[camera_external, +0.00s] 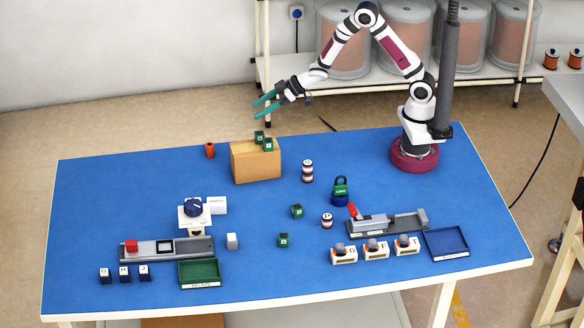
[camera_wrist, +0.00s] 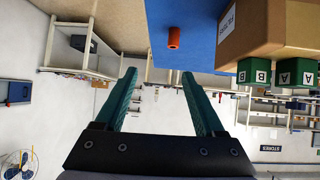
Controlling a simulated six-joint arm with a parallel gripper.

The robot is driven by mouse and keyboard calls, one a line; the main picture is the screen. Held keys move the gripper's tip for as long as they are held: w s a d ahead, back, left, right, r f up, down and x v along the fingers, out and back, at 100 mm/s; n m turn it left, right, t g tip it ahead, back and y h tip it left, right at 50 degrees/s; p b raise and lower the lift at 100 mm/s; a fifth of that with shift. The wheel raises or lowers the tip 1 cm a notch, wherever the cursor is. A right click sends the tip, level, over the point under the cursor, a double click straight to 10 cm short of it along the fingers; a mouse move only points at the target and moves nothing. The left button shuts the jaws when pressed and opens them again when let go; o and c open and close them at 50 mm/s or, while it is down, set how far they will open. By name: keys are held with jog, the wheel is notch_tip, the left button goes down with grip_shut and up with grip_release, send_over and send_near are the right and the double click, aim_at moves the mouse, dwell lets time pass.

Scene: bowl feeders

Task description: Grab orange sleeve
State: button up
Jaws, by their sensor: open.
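The orange sleeve (camera_external: 210,150) is a small upright tube on the blue table, near its far edge and left of the cardboard box. It also shows in the wrist view (camera_wrist: 174,38), at the top, a little right of the middle and beyond the fingertips. My gripper (camera_external: 258,108) is open and empty, with teal fingers. It is in the air above and behind the far edge of the table, up and to the right of the sleeve. In the wrist view my gripper (camera_wrist: 157,72) has its fingers wide apart with nothing between them, and the sleeve is apart from both.
A striped cylinder (camera_external: 307,171) and a green-and-blue padlock-shaped thing (camera_external: 340,190) stand further right. The blue table (camera_external: 120,190) is clear left of the sleeve.

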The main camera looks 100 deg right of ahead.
aim_at(211, 144)
jog(key=w+f, duration=0.3)
jog(key=w, duration=0.2)
jog(key=w+a+f+n+t+y, duration=0.1)
jog(key=w+f, duration=0.3)
jog(key=w, duration=0.1)
jog(key=w+a+f+t+y, duration=0.1)
jog(key=w+f, duration=0.2)
jog(key=w, duration=0.2)
jog(key=shift+w+a+f+n, duration=0.15)
jog(key=shift+w+f+n, duration=0.05)
jog(key=shift+w+n, duration=0.2)
grip_shut()
